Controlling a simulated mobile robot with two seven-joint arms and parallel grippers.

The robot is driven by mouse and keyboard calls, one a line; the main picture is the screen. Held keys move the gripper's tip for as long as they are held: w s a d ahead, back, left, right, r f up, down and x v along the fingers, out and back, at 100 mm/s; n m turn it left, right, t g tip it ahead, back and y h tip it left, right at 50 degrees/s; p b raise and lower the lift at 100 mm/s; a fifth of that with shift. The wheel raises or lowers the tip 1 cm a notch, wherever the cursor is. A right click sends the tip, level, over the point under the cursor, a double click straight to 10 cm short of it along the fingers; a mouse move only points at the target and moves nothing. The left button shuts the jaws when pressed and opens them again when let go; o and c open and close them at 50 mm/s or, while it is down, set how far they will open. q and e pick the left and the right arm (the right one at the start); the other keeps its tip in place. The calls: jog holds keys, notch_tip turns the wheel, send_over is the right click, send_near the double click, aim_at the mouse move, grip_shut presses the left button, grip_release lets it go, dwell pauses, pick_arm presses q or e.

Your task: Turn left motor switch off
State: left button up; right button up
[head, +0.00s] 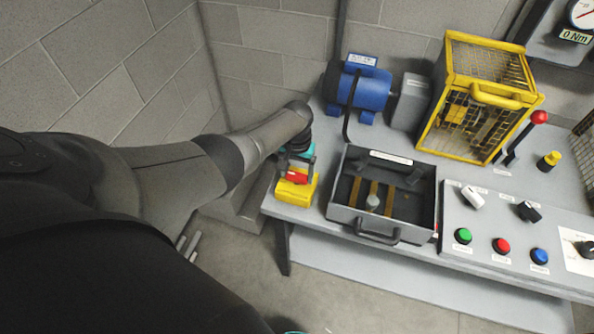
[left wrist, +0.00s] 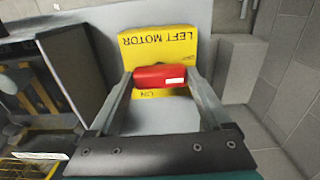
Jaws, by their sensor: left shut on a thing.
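The left motor switch is a yellow box (head: 291,194) with a red handle (head: 297,177) at the left end of the grey bench. In the left wrist view the yellow plate (left wrist: 190,51) reads LEFT MOTOR, upside down, with ON also legible. My left gripper (head: 299,167) reaches the switch from above. In the left wrist view its two fingers (left wrist: 162,82) are shut on the red handle (left wrist: 163,77), one at each end. The rest of the plate's lettering is hidden. My right gripper is not recognisable in either view.
A grey open tray (head: 386,224) stands just right of the switch. Behind are a blue motor (head: 362,88) and a yellow mesh cage (head: 476,100). A control panel (head: 514,226) with buttons is on the right. Block walls close off the back and left.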

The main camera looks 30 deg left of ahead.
dwell(0.3)
pick_arm(q)
jog(key=o, duration=1.2)
jog(key=shift+c, duration=0.2)
jog(key=shift+r+p, duration=0.35)
jog(key=shift+r, duration=0.2)
notch_tip(320, 180, up, 7)
jog(key=p, duration=0.3)
jog(key=shift+r, duration=0.2)
notch_tip(320, 180, up, 7)
jog(key=p, duration=0.1)
send_over(297, 175)
jog(key=shift+f, duration=0.1)
jog(key=shift+w, duration=0.1)
